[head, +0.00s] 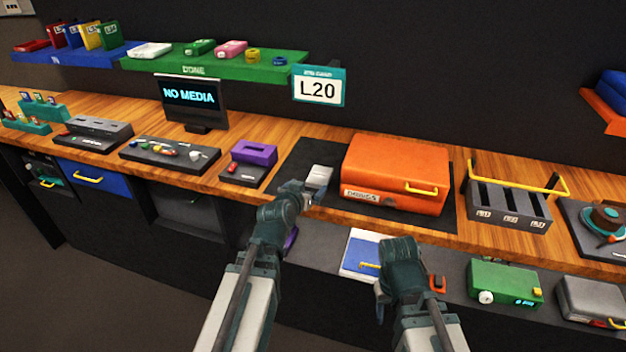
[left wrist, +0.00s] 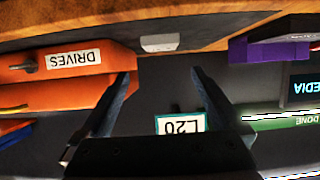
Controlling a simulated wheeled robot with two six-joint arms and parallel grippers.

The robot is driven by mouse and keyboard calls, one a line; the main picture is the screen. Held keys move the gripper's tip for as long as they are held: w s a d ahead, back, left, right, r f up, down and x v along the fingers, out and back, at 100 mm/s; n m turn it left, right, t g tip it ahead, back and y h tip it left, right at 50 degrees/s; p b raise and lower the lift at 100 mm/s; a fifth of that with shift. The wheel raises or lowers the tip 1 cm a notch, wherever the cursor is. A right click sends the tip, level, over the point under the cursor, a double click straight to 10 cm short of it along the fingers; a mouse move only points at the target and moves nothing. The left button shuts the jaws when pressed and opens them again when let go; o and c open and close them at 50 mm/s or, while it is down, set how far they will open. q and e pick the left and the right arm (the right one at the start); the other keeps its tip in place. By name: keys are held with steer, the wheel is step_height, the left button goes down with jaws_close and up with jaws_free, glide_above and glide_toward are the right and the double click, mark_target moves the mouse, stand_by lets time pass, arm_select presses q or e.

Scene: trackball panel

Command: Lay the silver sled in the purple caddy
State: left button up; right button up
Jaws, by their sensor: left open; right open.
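The silver sled (head: 319,177) is a small light-grey block on the dark mat, left of the orange case. It also shows in the left wrist view (left wrist: 160,42), ahead of the fingers and roughly centred between them. My left gripper (head: 303,189) is open and empty, close to the sled; I cannot tell any contact. The purple caddy (head: 254,153) is a box-like block on a dark base to the left of the mat. It shows at the upper right of the left wrist view (left wrist: 272,54). My right gripper (head: 385,288) is low at the front, its fingers mostly hidden.
The orange DRIVES case (head: 395,172) stands right of the sled. A grey slotted rack (head: 508,205) with a yellow bar is further right. A NO MEDIA screen (head: 190,98) stands behind on the left. A blue-and-white item (head: 360,250) lies on the lower shelf near my right arm.

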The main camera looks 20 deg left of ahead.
arm_select(q)
steer(key=b, duration=0.4)
glide_toward(319, 176)
steer(key=x, duration=0.4)
steer(key=shift+w+d+r, duration=0.1)
steer(key=shift+d+r, duration=0.1)
steer(key=shift+r, duration=0.05)
steer(key=shift+w, duration=0.1)
steer(key=b+x, duration=0.1)
steer(key=x, duration=0.1)
steer(key=b+x, duration=0.1)
steer(key=x, duration=0.2)
steer(key=shift+a+f, duration=0.15)
steer(key=shift+f, duration=0.15)
steer(key=shift+r, duration=0.1)
steer(key=shift+c, duration=0.4)
steer(key=c, duration=1.2)
steer(key=shift+r, duration=0.1)
